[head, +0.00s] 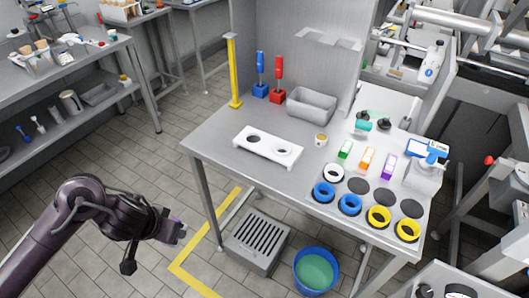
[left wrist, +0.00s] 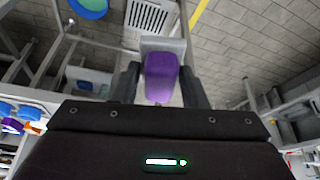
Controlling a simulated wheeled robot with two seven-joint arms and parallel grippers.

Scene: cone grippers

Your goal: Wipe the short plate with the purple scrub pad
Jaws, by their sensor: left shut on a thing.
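My left gripper (head: 179,232) hangs in the air over the floor, left of the table and apart from it. It is shut on the purple scrub pad (left wrist: 161,78), which sits between the two dark fingers in the left wrist view. A pale grey part shows at the pad's far end. In the head view only a little purple shows at the fingers. A short white plate (head: 268,138) with two round holes stands on the grey table (head: 217,139), near its left front edge. My right gripper is not in view.
Behind the plate stand a grey tray (head: 311,104), red and blue upright tools and a yellow post (head: 234,75). A small cup (head: 321,140) is right of the plate. Coloured rings (head: 380,217) fill the table's right front. A blue bucket (head: 315,270) stands on the floor below.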

